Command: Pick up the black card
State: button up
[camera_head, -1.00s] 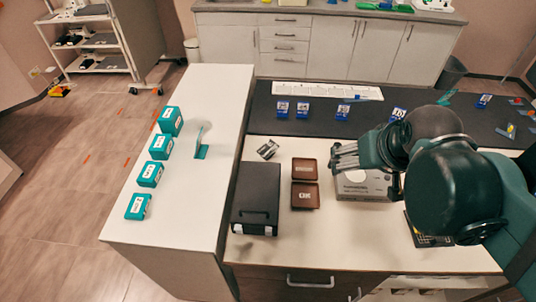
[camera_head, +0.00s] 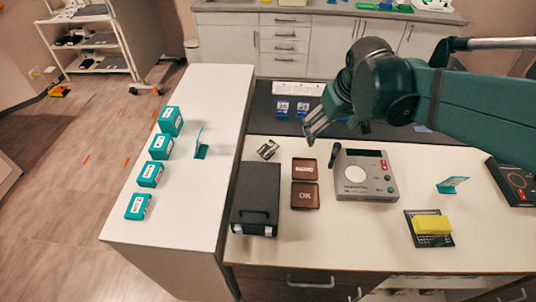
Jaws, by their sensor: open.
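My gripper (camera_head: 318,127) hangs above the back of the white table, its fingers pointing down and to the left. It is open and I see nothing held in it. I cannot clearly pick out the black card. A small black-and-silver item (camera_head: 268,149) lies tilted just left of and below the fingers; it is too small to tell what it is. A flat black piece (camera_head: 447,240) with light markings lies at the front right, partly under a yellow block (camera_head: 432,225). My arm hides part of the dark mat (camera_head: 262,122) at the back.
A black case (camera_head: 256,190), two brown trays (camera_head: 304,168) labelled NG and OK, and a grey device (camera_head: 365,188) stand on the table. Several teal boxes (camera_head: 149,174) and a teal stand (camera_head: 201,149) are on the left counter. Another teal stand (camera_head: 452,184) is at right.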

jog(key=w+a+f+n+g, duration=0.1)
jog(key=w+a+f+n, duration=0.1)
jog(key=w+a+f, duration=0.3)
jog(key=w+a+f+n+g, duration=0.1)
jog(key=w+a+f, duration=0.25)
jog(key=w, duration=0.35)
jog(key=n+g, duration=0.2)
jog(key=n, duration=0.1)
send_over(266, 147)
jog(key=shift+h, duration=0.3)
jog(key=f, duration=1.4)
jog(key=shift+s+d+f, duration=0.1)
jog(key=shift+s+d, duration=0.05)
jog(key=shift+d, duration=0.05)
jog(key=shift+a+f, duration=0.2)
jog(key=shift+f, duration=0.15)
jog(key=shift+f, duration=0.1)
jog(key=shift+f, duration=1.2)
jog(key=shift+f, duration=0.1)
